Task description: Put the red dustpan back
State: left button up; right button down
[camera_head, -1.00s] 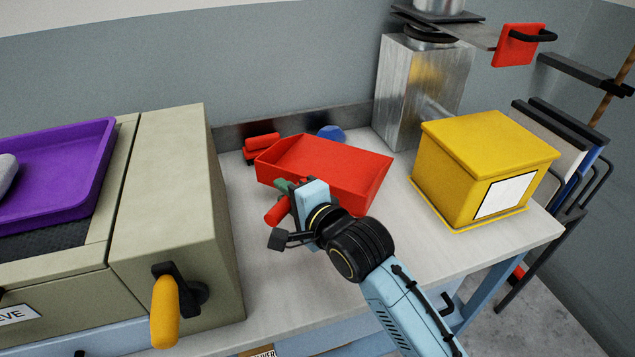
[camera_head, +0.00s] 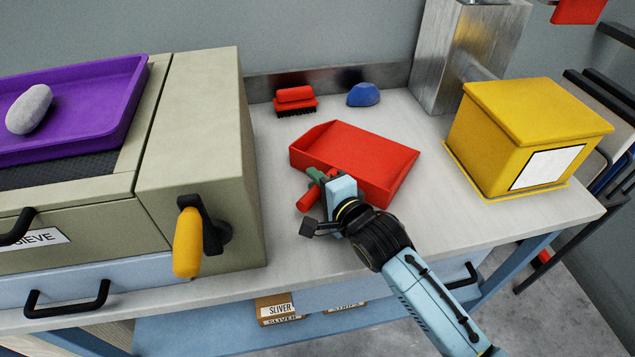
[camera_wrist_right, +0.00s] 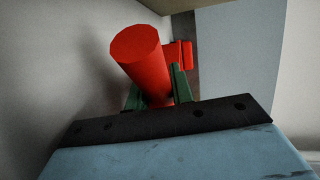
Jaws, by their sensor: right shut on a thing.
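The red dustpan (camera_head: 362,152) is over the front middle of the bench top, its open scoop facing up. I cannot tell whether its underside touches the bench. My right gripper (camera_head: 318,184) is at the dustpan's near left side, shut on its red handle (camera_head: 308,200). In the right wrist view the handle (camera_wrist_right: 142,58) rises as a round red bar between the green fingers of the gripper (camera_wrist_right: 156,94), and most of the pan is out of sight. My left gripper is not in view.
A red brush (camera_head: 296,104) and a blue lump (camera_head: 363,95) lie behind the dustpan. A yellow box (camera_head: 500,135) stands right, a beige machine with a yellow-handled crank (camera_head: 188,243) left. A purple tray (camera_head: 95,110) holds a grey stone. Bench between is clear.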

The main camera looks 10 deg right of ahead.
jog(key=shift+f, duration=0.1)
jog(key=c, duration=1.2)
grip_release()
jog(key=shift+s, duration=0.2)
jog(key=p+v, duration=0.1)
jog(key=v, duration=0.9)
jog(key=shift+s+d+p, duration=0.15)
jog(key=shift+p, duration=0.15)
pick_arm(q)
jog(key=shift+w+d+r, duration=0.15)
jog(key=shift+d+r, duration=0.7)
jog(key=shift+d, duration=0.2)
pick_arm(e)
jog(key=shift+s+d+r, duration=0.2)
jog(key=shift+s+r, duration=0.2)
jog(key=shift+s, duration=0.15)
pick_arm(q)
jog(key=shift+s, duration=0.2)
pick_arm(e)
jog(key=shift+s+f, duration=0.1)
